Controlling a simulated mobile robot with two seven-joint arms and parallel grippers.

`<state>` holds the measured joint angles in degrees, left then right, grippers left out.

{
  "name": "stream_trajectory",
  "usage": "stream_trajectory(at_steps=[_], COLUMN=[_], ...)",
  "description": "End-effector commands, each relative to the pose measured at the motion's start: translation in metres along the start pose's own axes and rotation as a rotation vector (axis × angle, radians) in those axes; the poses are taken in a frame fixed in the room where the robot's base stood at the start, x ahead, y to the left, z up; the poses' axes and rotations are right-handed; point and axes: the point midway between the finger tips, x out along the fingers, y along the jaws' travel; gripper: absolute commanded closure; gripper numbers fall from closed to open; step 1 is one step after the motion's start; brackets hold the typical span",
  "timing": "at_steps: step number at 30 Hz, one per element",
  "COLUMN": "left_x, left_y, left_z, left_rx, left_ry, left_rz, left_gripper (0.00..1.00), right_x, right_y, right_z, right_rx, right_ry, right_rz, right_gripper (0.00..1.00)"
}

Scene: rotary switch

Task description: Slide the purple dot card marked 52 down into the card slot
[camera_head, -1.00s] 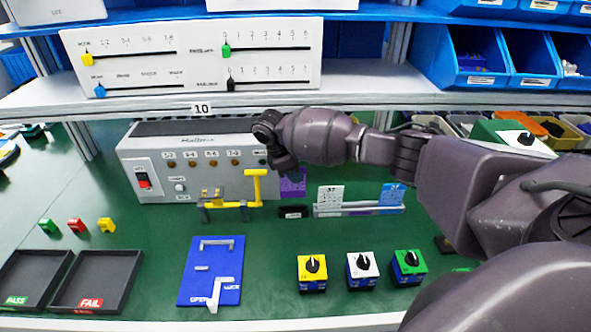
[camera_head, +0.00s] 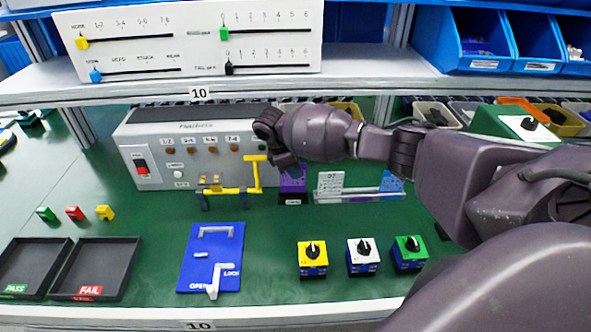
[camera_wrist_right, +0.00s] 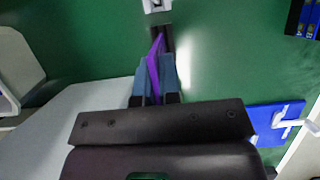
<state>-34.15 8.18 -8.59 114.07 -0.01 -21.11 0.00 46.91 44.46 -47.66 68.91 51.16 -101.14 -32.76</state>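The purple card (camera_head: 292,187) is upright below my right gripper (camera_head: 287,166), in front of the grey console. Its marking is too small to read. In the right wrist view the card (camera_wrist_right: 153,68) is a thin purple strip between the two blue-grey fingers of the right gripper (camera_wrist_right: 154,78), which are shut on it. The small black card slot (camera_head: 292,201) is directly under the card in the head view. It also shows as a dark block past the card in the wrist view (camera_wrist_right: 166,36). I cannot tell whether the card's lower edge is inside it. My left gripper is out of view.
A rack (camera_head: 347,199) with a white card and a blue card stands just right of the slot. A yellow-handled clamp (camera_head: 236,190) is close on the left, the grey console (camera_head: 195,150) behind. Three knob boxes (camera_head: 363,258) stand in front.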

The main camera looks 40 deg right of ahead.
Motion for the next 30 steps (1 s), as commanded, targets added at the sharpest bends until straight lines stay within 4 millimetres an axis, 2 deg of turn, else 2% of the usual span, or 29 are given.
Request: stream_trajectory(at_steps=[15,30], left_x=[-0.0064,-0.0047], left_y=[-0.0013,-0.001], left_z=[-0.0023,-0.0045], left_rx=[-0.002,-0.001], left_ry=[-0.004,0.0], left_rz=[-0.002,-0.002], left_gripper=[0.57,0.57], right_x=[-0.001,0.0001], right_y=[0.0001,0.0], right_z=[0.0004,0.0], right_rx=[0.0,0.0], right_ry=[0.001,0.0], right_rz=[0.001,0.0], right_gripper=[1.0,1.0])
